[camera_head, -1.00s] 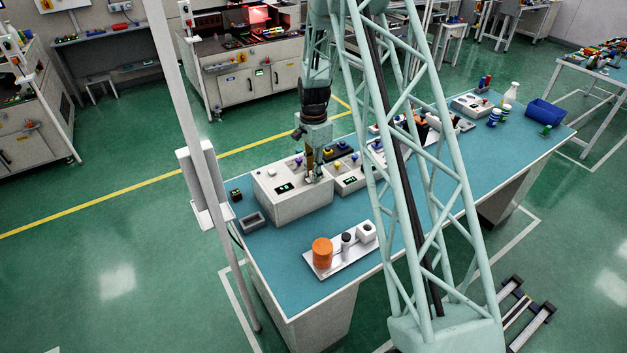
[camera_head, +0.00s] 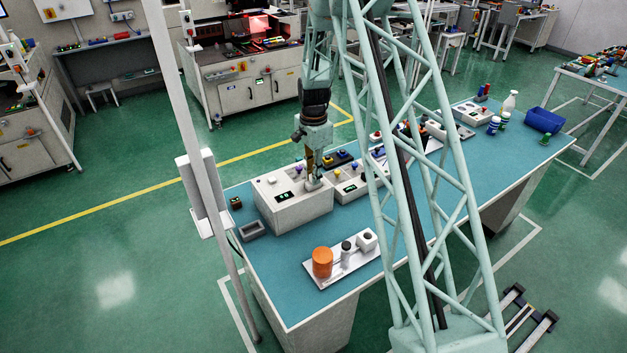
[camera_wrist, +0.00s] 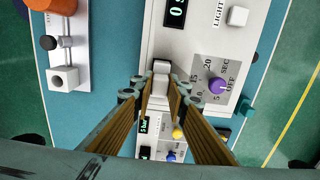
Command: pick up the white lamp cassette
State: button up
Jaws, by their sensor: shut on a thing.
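My gripper (camera_wrist: 160,92) is shut on a small white block, which I take to be the white lamp cassette (camera_wrist: 161,67), its end showing between the fingertips. In the head view my gripper (camera_head: 313,176) points down over the front right part of the pale control box (camera_head: 288,213). The cassette (camera_head: 313,185) shows there as a small pale piece under the fingers. I cannot tell whether it is still seated in the box or just clear of it. The purple dial (camera_wrist: 217,86) is beside the gripper in the wrist view.
A white tray (camera_head: 318,280) in front of the box holds an orange cylinder (camera_head: 322,262), a dark-topped cylinder (camera_head: 346,254) and a white cube (camera_head: 367,240). A second control box (camera_head: 350,187) adjoins on the right. A grey open holder (camera_head: 252,230) lies left. The blue tabletop's front left is clear.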

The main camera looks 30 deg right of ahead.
jog(key=shift+r, duration=0.55)
jog(key=s+a+r+b, duration=0.1)
jog(key=s+a, duration=0.3)
jog(key=s, duration=1.1)
jog(key=shift+s+a+r+b, duration=0.2)
jog(key=shift+b, duration=0.4)
